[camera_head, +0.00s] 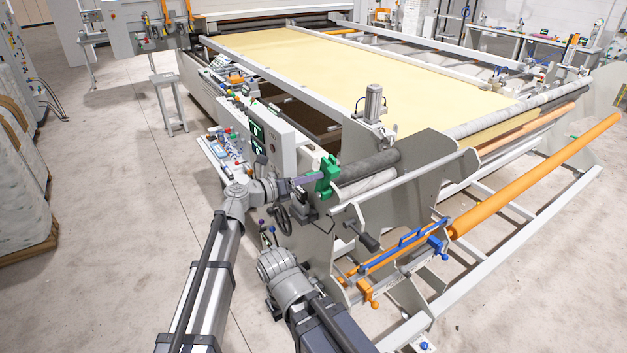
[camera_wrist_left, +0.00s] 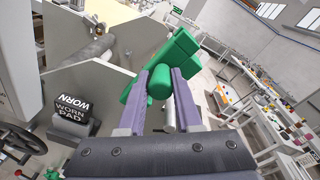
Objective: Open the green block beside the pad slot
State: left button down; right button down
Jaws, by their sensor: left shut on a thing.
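The green block (camera_head: 328,176) stands at the near left end of the grey rollers on the machine frame. It also shows in the left wrist view (camera_wrist_left: 178,50), where a rounded green part of it lies between two purple fingers. My left gripper (camera_head: 316,179) is shut on that green part, coming from the left. In the left wrist view, my left gripper (camera_wrist_left: 160,82) has a finger on each side of it. A dark pad (camera_wrist_left: 75,116) labelled "WORN PAD" sits to the left of the fingers.
A black handwheel (camera_head: 281,219) is below my left wrist. A control box (camera_head: 270,138) with screens stands behind it. Grey side plates (camera_head: 420,180) and an orange roller (camera_head: 540,175) lie to the right. The floor (camera_head: 130,170) at left is clear.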

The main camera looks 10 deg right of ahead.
pick_arm(q)
jog(key=shift+w+a, duration=0.15)
jog(key=shift+w, duration=0.4)
jog(key=c, duration=0.6)
grip_release()
jog(key=p+v, duration=0.1)
jog(key=v, duration=0.7)
